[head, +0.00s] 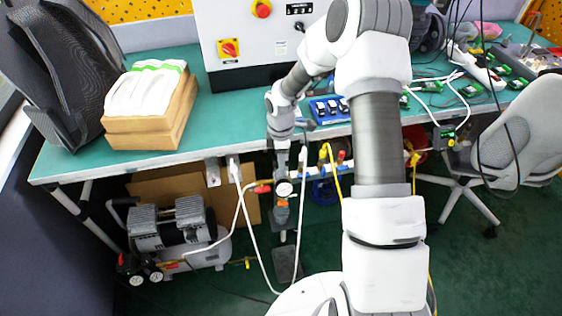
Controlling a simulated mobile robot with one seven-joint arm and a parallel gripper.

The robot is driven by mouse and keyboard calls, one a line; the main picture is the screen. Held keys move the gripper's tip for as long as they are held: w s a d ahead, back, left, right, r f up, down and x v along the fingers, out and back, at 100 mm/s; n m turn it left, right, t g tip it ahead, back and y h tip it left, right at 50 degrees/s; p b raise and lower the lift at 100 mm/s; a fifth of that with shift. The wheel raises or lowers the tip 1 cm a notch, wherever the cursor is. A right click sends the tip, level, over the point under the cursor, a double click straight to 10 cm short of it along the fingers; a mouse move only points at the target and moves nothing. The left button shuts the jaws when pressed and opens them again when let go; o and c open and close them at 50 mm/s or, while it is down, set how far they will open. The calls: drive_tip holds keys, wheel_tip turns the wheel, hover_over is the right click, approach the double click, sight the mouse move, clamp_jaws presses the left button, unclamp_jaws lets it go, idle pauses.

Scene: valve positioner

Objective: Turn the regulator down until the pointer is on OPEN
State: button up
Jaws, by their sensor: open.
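My arm reaches over the table and its end points down at the table's front edge, with my gripper (282,165) above the air-line fittings. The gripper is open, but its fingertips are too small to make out. A small round white gauge (284,189) sits just below it, with a dark and orange fitting, likely the regulator (282,204), under the gauge. I cannot tell whether the gripper touches either one. The pointer and any OPEN mark cannot be read from this view.
A white control box (250,25) with a red knob on a yellow plate stands on the green table (75,160). White hoses and a blue-white pipe run beside my gripper. A compressor (180,232) stands on the floor at left; a grey chair (505,135) is at right.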

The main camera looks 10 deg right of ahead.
wheel_tip(320, 180, up, 18)
drive_tip(key=p, duration=0.3)
drive_tip(key=shift+f, duration=0.25)
drive_tip(key=s+r+m+t+h+p, duration=0.1)
drive_tip(key=s+r+m, duration=0.4)
drive_tip(key=r, duration=0.4)
drive_tip(key=s+r+m+t+p, duration=0.2)
drive_tip(key=s+r+m, duration=0.1)
drive_tip(key=s+r, duration=0.5)
drive_tip(key=s+r+m+t+p, duration=0.1)
drive_tip(key=s+r+m, duration=0.2)
drive_tip(key=s, duration=0.4)
drive_tip(key=s+r+m+t+y, duration=0.1)
drive_tip(key=s+r+m, duration=0.2)
drive_tip(key=s+m, duration=0.2)
drive_tip(key=shift+s+r+t+p, duration=0.25)
drive_tip(key=shift+s+t+p, duration=0.1)
drive_tip(key=shift+s, duration=0.5)
idle(2.3)
